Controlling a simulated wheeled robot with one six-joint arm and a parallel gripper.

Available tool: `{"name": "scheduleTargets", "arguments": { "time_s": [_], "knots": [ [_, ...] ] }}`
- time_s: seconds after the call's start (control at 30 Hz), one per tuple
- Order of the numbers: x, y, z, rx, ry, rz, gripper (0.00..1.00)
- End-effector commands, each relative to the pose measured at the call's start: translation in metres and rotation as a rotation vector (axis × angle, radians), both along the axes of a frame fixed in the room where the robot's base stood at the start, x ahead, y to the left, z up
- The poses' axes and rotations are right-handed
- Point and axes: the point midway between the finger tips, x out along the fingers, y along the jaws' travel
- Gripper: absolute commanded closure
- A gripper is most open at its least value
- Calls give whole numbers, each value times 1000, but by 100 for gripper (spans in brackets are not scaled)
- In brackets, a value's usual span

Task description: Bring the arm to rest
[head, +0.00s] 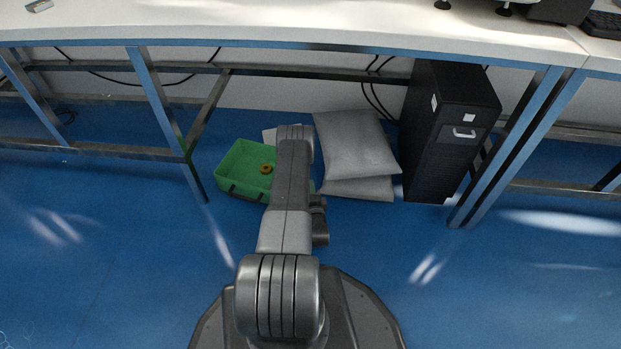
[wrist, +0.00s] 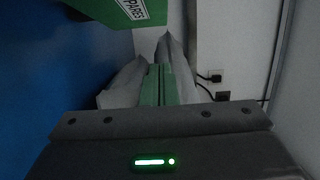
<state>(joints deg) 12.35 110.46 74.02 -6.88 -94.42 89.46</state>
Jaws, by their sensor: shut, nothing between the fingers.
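My gripper (wrist: 158,72) shows in the wrist view as two green fingers pressed together with nothing between them. Its tips point toward grey sacks and the wall beyond. In the head view my arm reaches forward under the bench, and the gripper itself is hidden behind the arm.
A green crate (head: 229,187) with a small orange-brown ring (head: 267,168) in it stands left of my arm; its labelled side (wrist: 108,12) shows in the wrist view. Grey sacks (head: 355,150) and a black cabinet (head: 440,130) stand right. The bench (head: 300,25) is overhead; front floor is clear.

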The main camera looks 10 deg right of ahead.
Motion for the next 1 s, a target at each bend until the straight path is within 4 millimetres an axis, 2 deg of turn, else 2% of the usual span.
{"name": "scheduleTargets", "arguments": {
  "time_s": [0.1, 0.2, 0.4, 0.77, 0.87, 1.0],
  "knots": [
    [-23, 2, 2, 1, 5, -1, 100],
    [-36, 3, 2, 1, 2, -1, 100],
    [-48, 4, 1, 1, 0, -1, 100],
    [-47, 4, 0, 0, -1, 0, 100],
    [-40, 4, -1, 0, -2, 0, 100],
    [-20, 2, -2, -1, -5, 1, 100]
  ]
}}
